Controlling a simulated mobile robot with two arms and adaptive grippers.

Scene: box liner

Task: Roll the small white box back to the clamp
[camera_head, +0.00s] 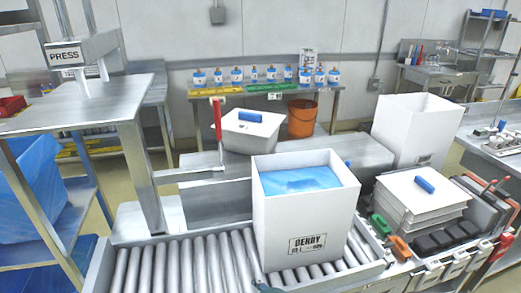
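A white box (305,225) with a DERBY label stands upright and open on the roller conveyor (205,265). A blue liner (300,179) shows inside its top. A clamp with a red upright handle (217,119) and a metal bar (190,175) is behind and to the left of the box, apart from it in the picture. The box hides the rollers behind it. Neither of my grippers can be made out. A small dark teal shape (267,287) at the bottom edge is too cut off to identify.
Another open white box (415,130) stands at the back right. Stacked white lids (420,200) with a blue roll on top lie right of the conveyor, near green and orange-handled tools (399,246). A press (75,55) stands at the left. Rollers left of the box are bare.

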